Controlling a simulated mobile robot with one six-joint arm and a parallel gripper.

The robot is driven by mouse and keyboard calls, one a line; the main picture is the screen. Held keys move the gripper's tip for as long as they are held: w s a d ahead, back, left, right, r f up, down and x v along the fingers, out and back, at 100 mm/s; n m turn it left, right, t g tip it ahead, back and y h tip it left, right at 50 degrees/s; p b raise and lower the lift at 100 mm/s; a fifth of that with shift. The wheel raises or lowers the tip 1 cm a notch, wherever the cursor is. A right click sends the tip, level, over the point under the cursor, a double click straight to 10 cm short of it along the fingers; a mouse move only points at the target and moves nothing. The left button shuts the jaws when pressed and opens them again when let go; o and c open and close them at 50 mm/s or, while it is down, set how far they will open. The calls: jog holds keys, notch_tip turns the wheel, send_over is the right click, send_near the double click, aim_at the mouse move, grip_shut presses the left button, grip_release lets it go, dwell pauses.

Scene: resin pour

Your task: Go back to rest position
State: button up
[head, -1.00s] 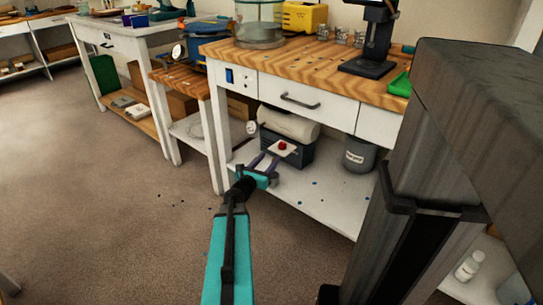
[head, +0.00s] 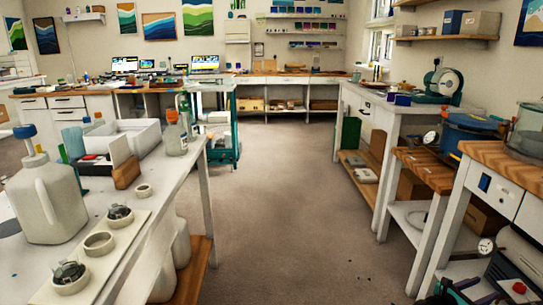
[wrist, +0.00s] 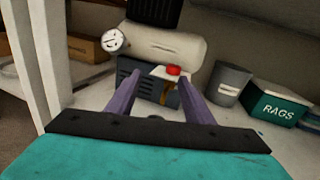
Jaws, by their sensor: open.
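My gripper (wrist: 160,80) is open and empty in the wrist view, with its two purple fingers apart. It points at a dark compressor-like unit (wrist: 128,84) with a cream tank (wrist: 155,47) and a red knob (wrist: 173,70) on a pale plate. The unit stands on the lower shelf under a bench. The knob shows between the fingers; I cannot tell how far it is from them. In the head view, my gripper (head: 462,286) is at the lower right edge, partly cut off, beside the red knob (head: 519,287).
The wrist view also shows a gauge (wrist: 112,41), a grey bucket (wrist: 229,84) and a green RAGS box (wrist: 279,104). A bench leg (wrist: 38,60) is close on the left. In the head view, a white table (head: 150,218) holds a large jug (head: 45,200). The middle floor (head: 285,200) is clear.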

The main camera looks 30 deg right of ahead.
jog(key=w+a+r+n+t+p, duration=0.1)
jog(key=w+a+n+t+p, duration=0.25)
jog(key=w, duration=0.75)
jog(key=w+a+t+p, duration=0.2)
jog(key=w+a+p, duration=0.2)
jog(key=w+a, duration=0.5)
jog(key=w+a+f+t+y+p, duration=0.1)
jog(key=w+a+f+y+p, duration=0.1)
jog(key=w+a+p, duration=0.45)
jog(key=w+a+f+t+y+p, duration=0.1)
jog(key=w+a+y+p, duration=0.15)
jog(key=w+a, duration=0.65)
jog(key=s+a+f+m+g+y+p, duration=0.1)
jog(key=s+a+f+m+y+p, duration=0.2)
jog(key=a, duration=0.9)
jog(key=s+a+f+m+g+y+p, duration=0.1)
jog(key=s+a+f+m+p, duration=0.3)
jog(key=a, duration=0.7)
jog(key=s+a+f+m+g+y+p, duration=0.1)
jog(key=s+a+m+g+y+p, duration=0.1)
jog(key=s+a+m, duration=0.4)
jog(key=s+a+m+g+y+p, duration=0.2)
jog(key=s+a+m+g+y, duration=0.2)
jog(key=s+a, duration=0.5)
jog(key=a+m+y, duration=0.2)
jog(key=a+y, duration=0.1)
jog(key=a, duration=0.4)
jog(key=shift+s+a+f, duration=0.3)
jog(key=shift+a+f, duration=0.1)
